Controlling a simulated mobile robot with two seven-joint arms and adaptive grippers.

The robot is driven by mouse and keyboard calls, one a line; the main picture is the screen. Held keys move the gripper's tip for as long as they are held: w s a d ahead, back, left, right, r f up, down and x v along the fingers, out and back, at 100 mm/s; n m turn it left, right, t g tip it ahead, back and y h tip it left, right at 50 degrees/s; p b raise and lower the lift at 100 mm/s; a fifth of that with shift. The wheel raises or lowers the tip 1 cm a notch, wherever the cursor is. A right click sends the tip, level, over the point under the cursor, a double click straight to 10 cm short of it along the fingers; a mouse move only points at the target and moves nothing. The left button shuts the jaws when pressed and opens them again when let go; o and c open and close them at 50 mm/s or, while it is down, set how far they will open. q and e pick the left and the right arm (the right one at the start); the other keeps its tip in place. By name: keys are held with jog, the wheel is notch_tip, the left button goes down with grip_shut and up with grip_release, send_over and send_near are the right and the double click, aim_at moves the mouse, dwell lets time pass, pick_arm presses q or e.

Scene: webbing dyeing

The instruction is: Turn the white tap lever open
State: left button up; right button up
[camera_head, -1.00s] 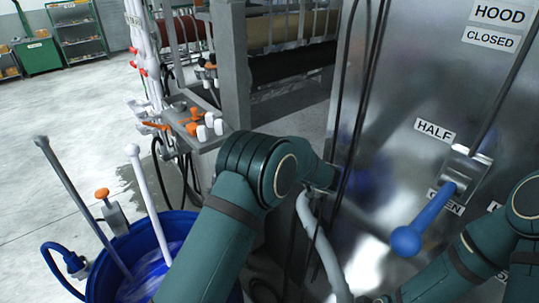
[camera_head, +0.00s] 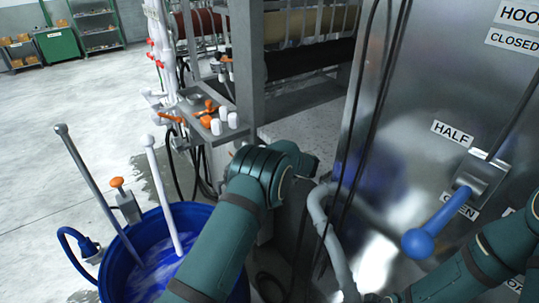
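The tap fittings sit on a grey bench (camera_head: 200,118) left of centre. Two white knobs stand at its front edge, a left one (camera_head: 215,127) and a right one (camera_head: 233,120). Orange handles (camera_head: 207,107) lie just behind them. White pipework (camera_head: 160,50) with small red handles rises behind the bench. I cannot tell for certain which white part is the tap lever. My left arm reaches up from the bottom centre, its far end below and right of the bench. Its gripper does not show. My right arm enters at the lower right, and its gripper does not show either.
A blue tub (camera_head: 110,270) with two rods leaning in it stands at lower left. A steel panel (camera_head: 420,80) with a blue-knobbed lever (camera_head: 437,225) fills the right. A grey post (camera_head: 243,60) and hanging black cables stand between.

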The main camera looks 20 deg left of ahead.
pick_arm(q)
jog(key=shift+w+a+f, duration=0.15)
jog(key=shift+w+a, duration=0.1)
jog(key=shift+a, duration=0.05)
grip_shut()
